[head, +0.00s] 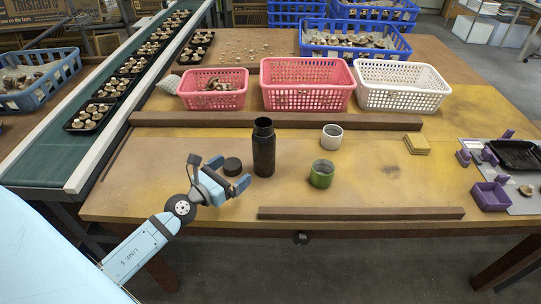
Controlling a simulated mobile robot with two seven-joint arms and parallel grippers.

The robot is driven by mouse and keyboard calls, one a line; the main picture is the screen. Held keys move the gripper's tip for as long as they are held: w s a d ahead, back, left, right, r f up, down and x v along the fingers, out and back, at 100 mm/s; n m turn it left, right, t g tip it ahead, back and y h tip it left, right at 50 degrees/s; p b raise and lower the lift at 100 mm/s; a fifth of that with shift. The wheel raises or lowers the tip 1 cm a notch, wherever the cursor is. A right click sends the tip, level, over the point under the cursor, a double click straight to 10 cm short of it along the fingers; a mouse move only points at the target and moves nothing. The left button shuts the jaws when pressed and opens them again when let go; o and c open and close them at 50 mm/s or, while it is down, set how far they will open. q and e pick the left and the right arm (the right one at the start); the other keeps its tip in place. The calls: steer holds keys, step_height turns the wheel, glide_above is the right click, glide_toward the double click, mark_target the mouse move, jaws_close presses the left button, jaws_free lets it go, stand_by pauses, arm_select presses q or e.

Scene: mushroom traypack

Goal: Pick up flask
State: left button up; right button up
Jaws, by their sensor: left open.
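A black flask (263,150) stands upright and without a cap on the yellowish wooden table (370,181). My left gripper (230,174) is left of the flask and low over the front part of the table. Its blue fingers are open and point towards the lid and flask, with a gap to the flask. Nothing shows between the fingers. My right gripper is not in view.
A green cup (321,174) and a white cup (331,137) stand right of the flask. Wooden strips lie in front (361,213) and behind (275,120). Pink (307,98) and white (403,100) baskets stand at the back. A conveyor (60,155) runs along the left. A yellow sponge (416,144) lies right.

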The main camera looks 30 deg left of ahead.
mark_target(256, 156)
arm_select(q)
steer(key=w, duration=0.4)
steer(key=w+d, duration=0.1)
steer(key=w, duration=0.1)
steer(key=shift+w+r+p, duration=0.1)
steer(key=shift+w+p, duration=0.05)
steer(key=shift+p, duration=0.25)
steer(key=shift+w+d, duration=0.25)
steer(key=shift+w, duration=0.6)
steer(key=w, duration=0.2)
steer(key=w+d, duration=0.1)
steer(key=shift+w+f, duration=0.25)
steer(key=shift+w, duration=0.45)
steer(key=shift+r, duration=0.1)
jaws_close()
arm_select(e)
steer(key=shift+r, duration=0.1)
arm_select(q)
steer(key=shift+r, duration=0.1)
